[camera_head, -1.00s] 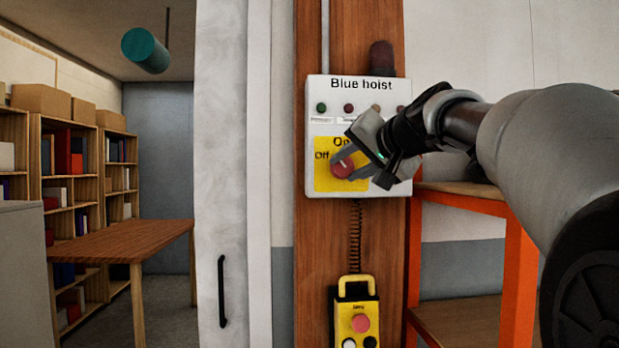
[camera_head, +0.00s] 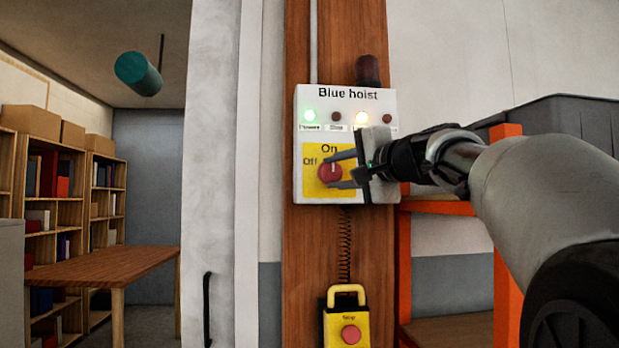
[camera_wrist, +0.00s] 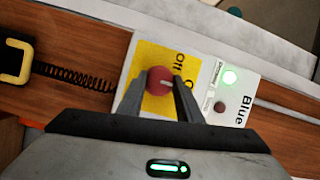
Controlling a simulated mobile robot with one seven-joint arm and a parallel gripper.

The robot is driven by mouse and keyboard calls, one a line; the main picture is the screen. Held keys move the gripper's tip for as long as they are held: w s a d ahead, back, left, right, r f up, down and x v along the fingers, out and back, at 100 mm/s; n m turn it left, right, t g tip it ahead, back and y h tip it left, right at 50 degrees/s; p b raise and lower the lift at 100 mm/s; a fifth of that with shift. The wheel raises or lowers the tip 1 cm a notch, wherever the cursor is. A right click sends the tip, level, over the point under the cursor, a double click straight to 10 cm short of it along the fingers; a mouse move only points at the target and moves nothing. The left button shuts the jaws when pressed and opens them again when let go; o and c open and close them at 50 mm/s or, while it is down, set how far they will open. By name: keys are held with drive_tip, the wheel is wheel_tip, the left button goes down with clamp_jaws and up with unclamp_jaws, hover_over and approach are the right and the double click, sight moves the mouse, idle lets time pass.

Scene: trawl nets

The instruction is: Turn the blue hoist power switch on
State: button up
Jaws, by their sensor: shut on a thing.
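The white control box (camera_head: 301,160) labelled "Blue hoist" is fixed to a wooden post. Its red rotary switch (camera_head: 330,172) sits on a yellow plate (camera_head: 312,187) marked "On" and "Off". The white mark on the knob points up toward "On" in the head view. The wrist view shows the red knob (camera_wrist: 159,79) between the fingers.
A yellow pendant (camera_head: 335,322) with a red button hangs below on a coiled cord (camera_head: 344,248). An orange-framed shelf (camera_head: 507,270) stands to the right. A wooden table (camera_head: 105,266) and bookshelves (camera_head: 60,200) are at the left.

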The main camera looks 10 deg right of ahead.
idle(0.4)
drive_tip(key=o, duration=1)
drive_tip(key=shift+o, duration=0.2)
drive_tip(key=b+v, duration=0.4)
drive_tip(key=v, duration=1.3)
drive_tip(key=shift+s, duration=0.2)
drive_tip(key=shift+d, duration=0.1)
